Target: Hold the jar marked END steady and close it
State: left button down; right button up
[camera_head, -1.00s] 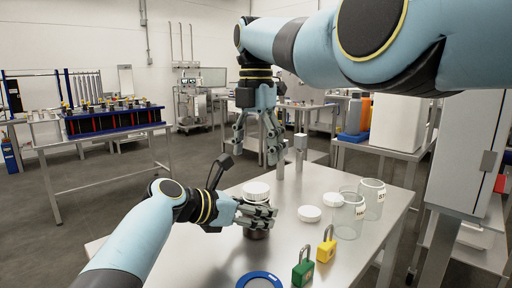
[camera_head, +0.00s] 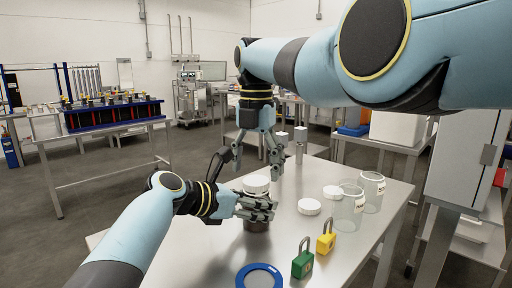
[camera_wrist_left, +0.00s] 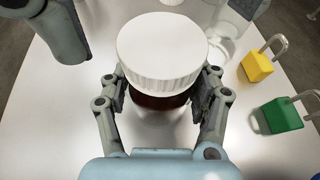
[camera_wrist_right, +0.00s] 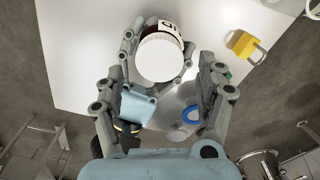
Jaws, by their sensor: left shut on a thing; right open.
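A dark brown jar (camera_head: 256,226) stands upright on the steel table with a white lid (camera_head: 256,184) on top. A dark letter shows on its label (camera_wrist_right: 172,27) in the right wrist view; the full word is hidden. The lid also shows in the left wrist view (camera_wrist_left: 160,50); I cannot tell whether it is fully seated. My left gripper (camera_head: 264,206) is shut around the jar's body below the lid. My right gripper (camera_head: 274,165) is open and empty, pointing down, above and slightly right of the lid in the head view.
Two clear jars (camera_head: 347,212) (camera_head: 372,195) stand to the right, with loose white lids (camera_head: 309,206) (camera_head: 332,192) beside them. A green padlock (camera_head: 303,262), a yellow padlock (camera_head: 326,240) and a blue ring (camera_head: 259,277) lie near the front. The table's left part is bare.

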jog(key=shift+f, duration=1.4)
jog(key=c, duration=1.2)
jog(key=m, duration=0.4)
jog(key=shift+c, duration=0.2)
jog(key=m, duration=1.2)
jog(key=shift+s, duration=0.1)
jog(key=o, duration=1.3)
